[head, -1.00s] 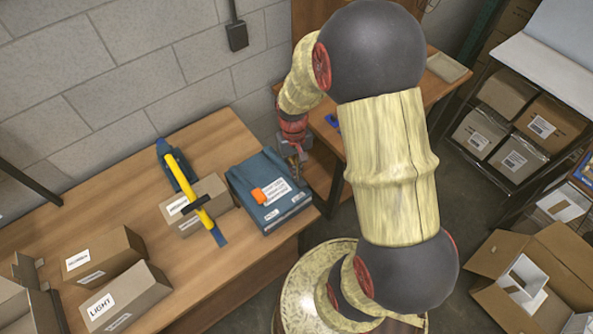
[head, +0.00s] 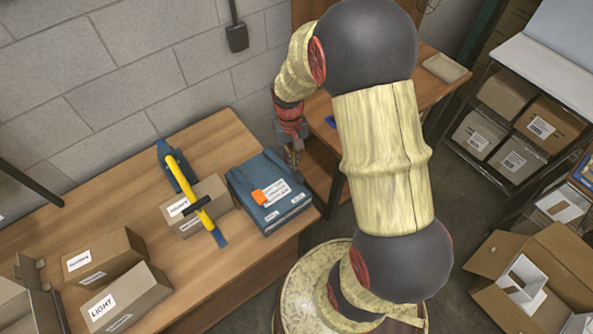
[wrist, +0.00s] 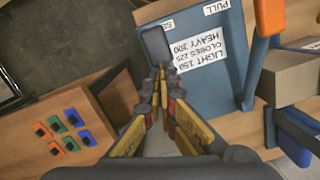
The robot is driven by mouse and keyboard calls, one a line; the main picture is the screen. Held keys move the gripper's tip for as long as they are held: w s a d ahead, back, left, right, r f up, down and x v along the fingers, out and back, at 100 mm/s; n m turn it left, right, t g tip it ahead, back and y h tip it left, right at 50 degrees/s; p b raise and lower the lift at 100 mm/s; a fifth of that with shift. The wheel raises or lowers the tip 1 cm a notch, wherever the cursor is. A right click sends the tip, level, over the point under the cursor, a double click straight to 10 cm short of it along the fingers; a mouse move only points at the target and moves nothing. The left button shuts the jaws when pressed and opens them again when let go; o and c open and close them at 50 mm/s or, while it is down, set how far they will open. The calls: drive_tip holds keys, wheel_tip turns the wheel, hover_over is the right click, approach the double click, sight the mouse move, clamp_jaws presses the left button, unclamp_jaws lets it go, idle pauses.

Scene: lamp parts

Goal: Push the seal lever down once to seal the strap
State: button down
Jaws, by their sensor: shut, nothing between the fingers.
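The blue strapping machine (head: 262,170) stands on the right end of the workbench. It also shows in the wrist view (wrist: 190,95), with white labels and an orange handle (wrist: 268,17). A dark grey paddle (wrist: 155,43) sticks out by its edge beside a partly hidden label starting "SE"; it looks like the seal lever. My gripper (wrist: 159,78) is shut and empty, its tips just short of the paddle in the picture; contact cannot be told. In the head view my gripper (head: 294,172) is beside the machine's right edge. I cannot make out the strap clearly.
A yellow bar (head: 195,195) lies across a carton (head: 185,222) left of the machine. More cartons (head: 105,255) stand at the bench's left. A second table (wrist: 70,130) holds several coloured parts. A gap of floor separates the tables.

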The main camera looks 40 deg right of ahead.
wheel_tip(320, 180, up, 11)
drive_tip(key=w, duration=0.1)
drive_tip(key=shift+d, duration=0.15)
drive_tip(key=shift+f, duration=0.1)
idle(0.7)
drive_tip(key=s+a+r+n+t+b, duration=0.3)
drive_tip(key=s+a+t+b, duration=0.3)
drive_tip(key=s+a+b, duration=0.7)
drive_tip(key=s+b, duration=0.1)
drive_tip(key=s, duration=0.1)
drive_tip(key=shift+s+r+t, duration=0.15)
drive_tip(key=shift+s+t, duration=0.15)
drive_tip(key=shift+t, duration=0.1)
idle(1.0)
